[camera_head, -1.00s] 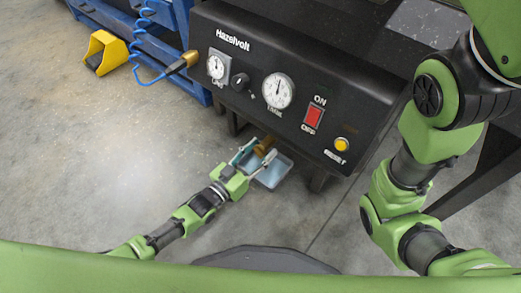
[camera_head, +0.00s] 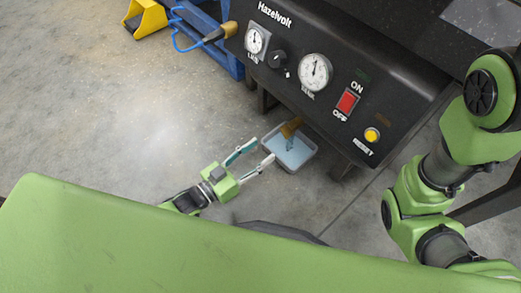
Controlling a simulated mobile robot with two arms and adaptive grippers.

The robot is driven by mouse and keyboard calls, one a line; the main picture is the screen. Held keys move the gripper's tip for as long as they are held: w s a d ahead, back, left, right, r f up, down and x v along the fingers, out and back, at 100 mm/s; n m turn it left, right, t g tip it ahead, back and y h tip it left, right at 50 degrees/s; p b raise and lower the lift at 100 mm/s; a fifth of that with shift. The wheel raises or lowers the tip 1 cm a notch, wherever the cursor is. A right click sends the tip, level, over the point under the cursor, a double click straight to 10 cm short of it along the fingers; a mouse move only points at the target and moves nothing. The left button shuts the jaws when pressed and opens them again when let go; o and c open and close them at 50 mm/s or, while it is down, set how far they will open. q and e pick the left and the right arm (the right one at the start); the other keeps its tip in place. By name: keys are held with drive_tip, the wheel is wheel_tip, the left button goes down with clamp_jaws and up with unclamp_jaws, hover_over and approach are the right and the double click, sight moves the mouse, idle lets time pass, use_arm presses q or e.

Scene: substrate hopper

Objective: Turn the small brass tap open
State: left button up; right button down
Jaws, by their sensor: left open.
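The small brass tap (camera_head: 291,127) sticks out under the front edge of the black machine. A grey tub (camera_head: 311,153) with pale blue contents stands on the floor below it. A small bluish streak shows just under the tap, too small to tell whether it is running liquid. My left gripper (camera_head: 262,150) is open and empty, its two fingers pointing at the tap from the lower left and apart from it. The tap's handle position cannot be made out. My right arm shows at the right, but its gripper is out of view.
The black machine (camera_head: 400,75) carries two gauges, a red switch (camera_head: 347,102) and a yellow reset button (camera_head: 372,135). A blue hose with a brass fitting (camera_head: 219,34) runs at its left. The floor at left is clear.

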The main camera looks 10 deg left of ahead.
sight(283, 134)
use_arm(q)
drive_tip(key=w+d+m+b, duration=0.1)
drive_tip(key=w+d+b, duration=0.1)
drive_tip(key=w, duration=0.1)
drive_tip(key=w+d+m+b, duration=0.2)
drive_tip(key=w+b, duration=0.1)
drive_tip(key=w+d+m+b, duration=0.1)
drive_tip(key=w+d+b, duration=0.1)
drive_tip(key=w+b, duration=0.1)
drive_tip(key=shift+w+d, duration=0.2)
drive_tip(key=shift+d, duration=0.15)
drive_tip(key=shift+w+d+r, duration=0.15)
drive_tip(key=shift+w+d, duration=0.2)
drive_tip(key=shift+w, duration=0.1)
drive_tip(key=c, duration=1.1)
